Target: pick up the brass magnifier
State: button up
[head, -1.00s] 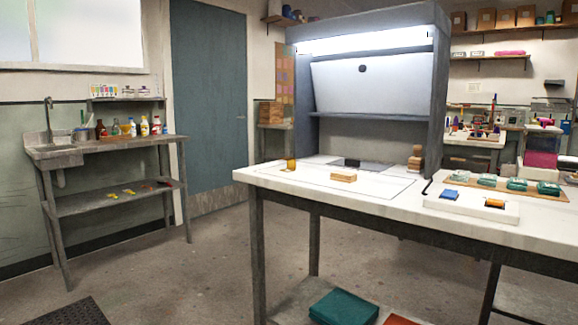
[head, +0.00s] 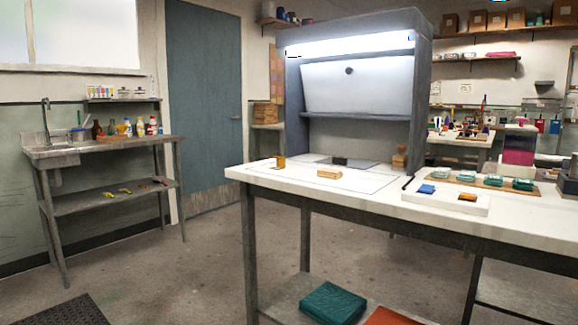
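A small golden-brown upright object (head: 281,162) stands near the left end of the white-topped table (head: 300,187); it may be the brass magnifier, but it is too small to tell. A pale wooden block (head: 329,173) lies to its right. An orange-yellow item (head: 467,197) and a blue item (head: 427,189) lie on a white tray (head: 445,204) further right. My gripper is not in view.
A grey lit hood (head: 357,75) stands at the back of the table. Several green-topped containers (head: 494,181) sit on a board at the right. A sink bench (head: 100,147) stands at the left wall. Floor is open between bench and table.

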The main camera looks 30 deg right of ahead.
aim_at(281, 159)
jog(key=k, duration=1.1)
jog(key=z, duration=0.8)
jog(key=i, duration=1.5)
jog(key=u, duration=0.7)
jog(key=i, duration=0.7)
jog(key=u, duration=0.75)
